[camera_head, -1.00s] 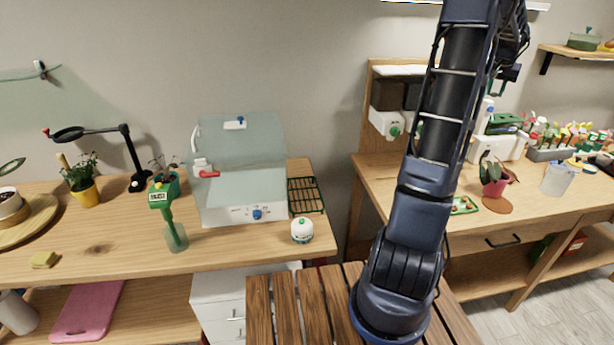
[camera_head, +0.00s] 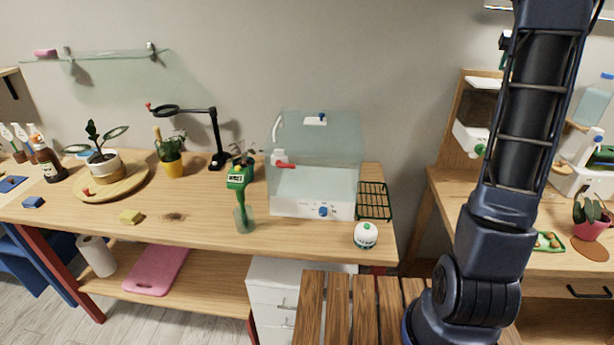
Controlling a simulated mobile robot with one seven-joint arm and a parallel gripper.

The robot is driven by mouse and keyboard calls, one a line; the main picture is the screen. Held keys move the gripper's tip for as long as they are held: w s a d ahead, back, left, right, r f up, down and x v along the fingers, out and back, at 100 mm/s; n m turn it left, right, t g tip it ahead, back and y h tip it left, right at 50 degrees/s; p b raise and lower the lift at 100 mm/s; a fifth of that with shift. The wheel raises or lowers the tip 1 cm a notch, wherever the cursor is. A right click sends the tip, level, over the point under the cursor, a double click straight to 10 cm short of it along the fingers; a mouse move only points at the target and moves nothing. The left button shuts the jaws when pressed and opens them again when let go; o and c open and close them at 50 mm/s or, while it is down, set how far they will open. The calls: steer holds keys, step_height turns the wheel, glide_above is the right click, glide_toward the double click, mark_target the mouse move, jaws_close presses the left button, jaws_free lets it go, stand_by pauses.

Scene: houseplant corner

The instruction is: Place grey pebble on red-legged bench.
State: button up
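The red-legged bench (camera_head: 205,229) is the wooden table along the wall at left, with red legs below its top. Its top holds several objects, with bare wood along the front edge. I cannot make out a grey pebble in the head view. My arm fills the right part of the view, but its gripper is out of the frame, so I cannot see whether it holds anything.
A slatted wooden surface (camera_head: 338,315) lies in front.

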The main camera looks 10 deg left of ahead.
steer(key=shift+n, duration=0.4)
steer(key=w+a, duration=0.1)
steer(key=a, duration=0.6)
steer(key=w+a, duration=0.1)
steer(key=a, duration=0.3)
steer(key=shift+w+a+f, duration=0.2)
steer(key=shift+w+a, duration=0.15)
steer(key=s+a+f, duration=0.1)
steer(key=a+f, duration=0.2)
steer(key=a, duration=0.9)
steer(key=s+a+f, duration=0.1)
steer(key=a+f, duration=0.2)
steer(key=a, duration=0.9)
steer(key=s+a+r+n, duration=0.1)
steer(key=s+a, duration=0.2)
steer(key=a, duration=0.7)
steer(key=s+a+r+n+y, duration=0.1)
steer(key=s+a, duration=0.3)
steer(key=a, duration=0.6)
steer(key=s+a+n, duration=0.1)
steer(key=s+a, duration=0.2)
steer(key=a, duration=0.7)
steer(key=n+g+y, duration=0.1)
steer(key=n+y, duration=0.2)
steer(key=n, duration=0.5)
glide_above(204, 223)
steer(key=s+d, duration=0.1)
step_height(204, 223, down, 35)
steer(key=shift+r, duration=0.2)
steer(key=shift+f, duration=2.5)
